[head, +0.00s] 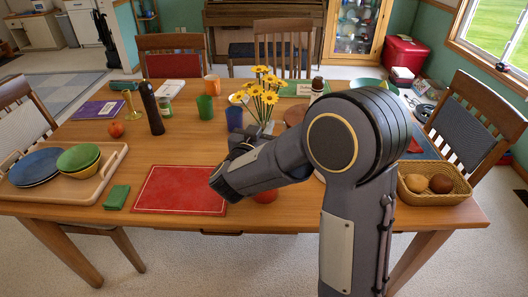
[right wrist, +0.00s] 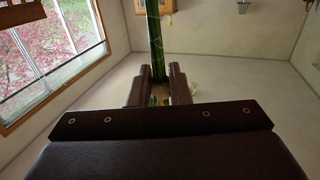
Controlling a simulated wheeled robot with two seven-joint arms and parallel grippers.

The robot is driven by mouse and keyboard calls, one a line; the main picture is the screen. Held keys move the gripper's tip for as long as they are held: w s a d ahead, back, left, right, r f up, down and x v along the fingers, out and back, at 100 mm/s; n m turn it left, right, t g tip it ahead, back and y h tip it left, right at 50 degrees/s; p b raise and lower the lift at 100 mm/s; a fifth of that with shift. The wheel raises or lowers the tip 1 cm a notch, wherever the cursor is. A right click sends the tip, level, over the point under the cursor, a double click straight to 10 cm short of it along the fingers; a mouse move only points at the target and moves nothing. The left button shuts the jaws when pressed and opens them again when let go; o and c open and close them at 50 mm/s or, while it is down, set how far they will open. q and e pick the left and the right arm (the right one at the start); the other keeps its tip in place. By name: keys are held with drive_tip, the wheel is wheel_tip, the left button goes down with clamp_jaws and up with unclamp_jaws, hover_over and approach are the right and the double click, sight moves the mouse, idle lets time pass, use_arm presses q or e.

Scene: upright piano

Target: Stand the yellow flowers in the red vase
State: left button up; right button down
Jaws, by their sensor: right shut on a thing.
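The yellow flowers (head: 262,88) stand up in a bunch beyond my right forearm in the head view, blooms on top and stems below. My right gripper (right wrist: 159,84) is shut on their green stems (right wrist: 156,40), which run between its fingers in the right wrist view. In the head view my right arm hides most of this gripper and the lower stems. I cannot make out the red vase for certain; a small red rounded thing (head: 265,196) shows just below my forearm, mostly covered by it. My left gripper is not in view.
A blue cup (head: 234,117) and a green cup (head: 205,108) stand left of the flowers. A dark bottle (head: 152,108) is farther left. A red mat (head: 180,190) lies bare near the front edge. A bread basket (head: 463,190) is at right.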

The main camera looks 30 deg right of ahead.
drive_tip(key=shift+f+b, duration=0.35)
drive_tip(key=shift+f, duration=1.85)
drive_tip(key=shift+f, duration=0.2)
drive_tip(key=c, duration=1.4)
unclamp_jaws()
drive_tip(key=shift+o, duration=0.2)
